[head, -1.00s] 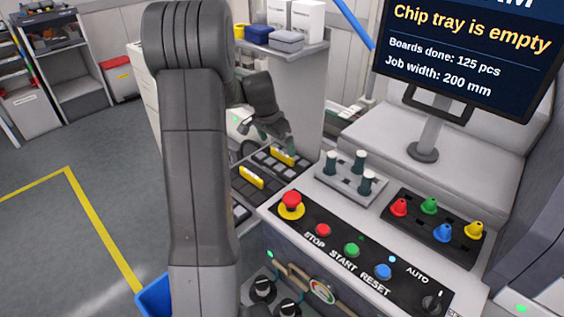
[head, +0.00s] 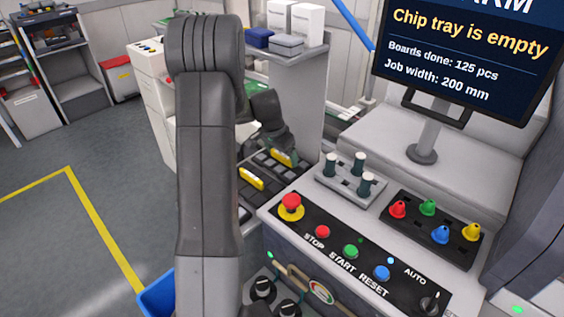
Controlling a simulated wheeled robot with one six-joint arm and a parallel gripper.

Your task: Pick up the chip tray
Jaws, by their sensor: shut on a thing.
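My gripper (head: 284,146) points down behind the console, beyond my arm's upright link. Its fingertips are small and dark, and I cannot make out the gap between them. It is shut at the yellow bar (head: 285,158) on a dark, low tray-like unit with grey blocks (head: 268,166), which I take to be the chip tray. A second yellow bar (head: 251,178) lies nearer, clear of the gripper. My arm hides the left part of this unit.
The console (head: 345,225) with a red emergency button (head: 291,205) stands in front. A block with dark pegs (head: 350,178) and a nozzle rack (head: 433,222) sit on it. The monitor (head: 465,55) reads "Chip tray is empty". A shelf (head: 290,50) stands behind; open floor (head: 80,215) lies left.

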